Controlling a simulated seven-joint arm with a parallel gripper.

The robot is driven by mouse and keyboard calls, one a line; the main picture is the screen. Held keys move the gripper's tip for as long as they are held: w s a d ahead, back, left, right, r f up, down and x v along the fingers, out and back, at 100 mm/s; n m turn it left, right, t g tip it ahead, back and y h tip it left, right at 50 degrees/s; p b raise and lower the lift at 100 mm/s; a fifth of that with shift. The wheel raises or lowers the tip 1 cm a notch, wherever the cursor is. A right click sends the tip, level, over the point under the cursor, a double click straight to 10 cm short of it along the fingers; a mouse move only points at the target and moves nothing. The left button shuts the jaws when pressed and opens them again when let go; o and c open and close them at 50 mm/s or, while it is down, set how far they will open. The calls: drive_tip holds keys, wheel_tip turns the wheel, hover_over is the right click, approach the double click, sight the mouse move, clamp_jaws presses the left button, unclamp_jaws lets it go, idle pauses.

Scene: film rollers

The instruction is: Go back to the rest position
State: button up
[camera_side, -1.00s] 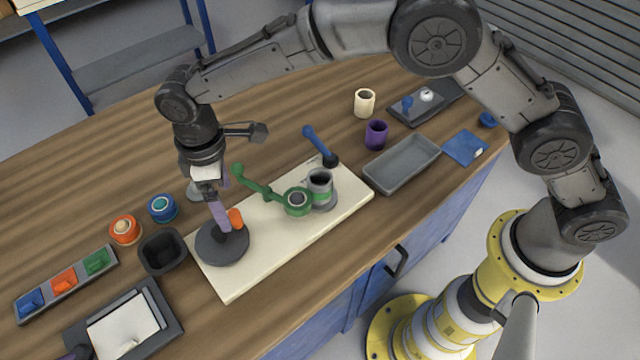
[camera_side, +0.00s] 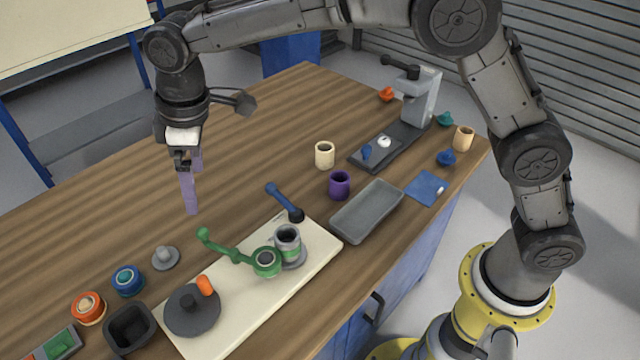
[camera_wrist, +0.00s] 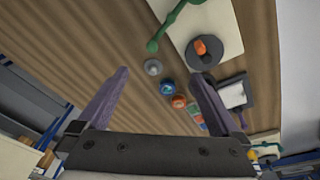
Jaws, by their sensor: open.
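My gripper (camera_side: 190,208) has purple fingers and points down. It is open and empty, held above the wooden table behind the cream board. In the wrist view its two fingers (camera_wrist: 160,74) stand wide apart with nothing between them. A dark round disc with a knob (camera_side: 192,312) lies on the left end of the cream board (camera_side: 236,318), with an orange piece (camera_side: 205,285) at its edge. The disc also shows in the wrist view (camera_wrist: 203,60). A green-handled part (camera_side: 228,250) and a grey cylinder with a green band (camera_side: 289,245) stand farther right on the board.
A blue lever (camera_side: 283,201), purple cup (camera_side: 340,185), cream cup (camera_side: 324,154) and grey tray (camera_side: 367,211) stand to the right. A grey knob (camera_side: 166,257), blue roller (camera_side: 128,280), orange roller (camera_side: 89,307) and black bin (camera_side: 130,327) are front left. The table's back middle is clear.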

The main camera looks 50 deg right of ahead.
drive_tip(key=s+d+r+m+t, duration=0.2)
drive_tip(key=s+d+r, duration=0.1)
drive_tip(key=d+r, duration=0.8)
drive_tip(key=s+d+r+m+t, duration=0.1)
drive_tip(key=s+d+r+m, duration=0.25)
drive_tip(key=s+d, duration=0.75)
drive_tip(key=s+d+f+m, duration=0.2)
drive_tip(key=s+d+f, duration=0.1)
drive_tip(key=s+f, duration=0.2)
drive_tip(key=s+d+f+m+t+h, duration=0.1)
drive_tip(key=s+d+f, duration=0.3)
drive_tip(key=s, duration=0.6)
drive_tip(key=shift+d+f+m, duration=0.3)
drive_tip(key=shift+f+m, duration=0.3)
drive_tip(key=shift+m, duration=0.25)
drive_tip(key=shift+s+r, duration=0.1)
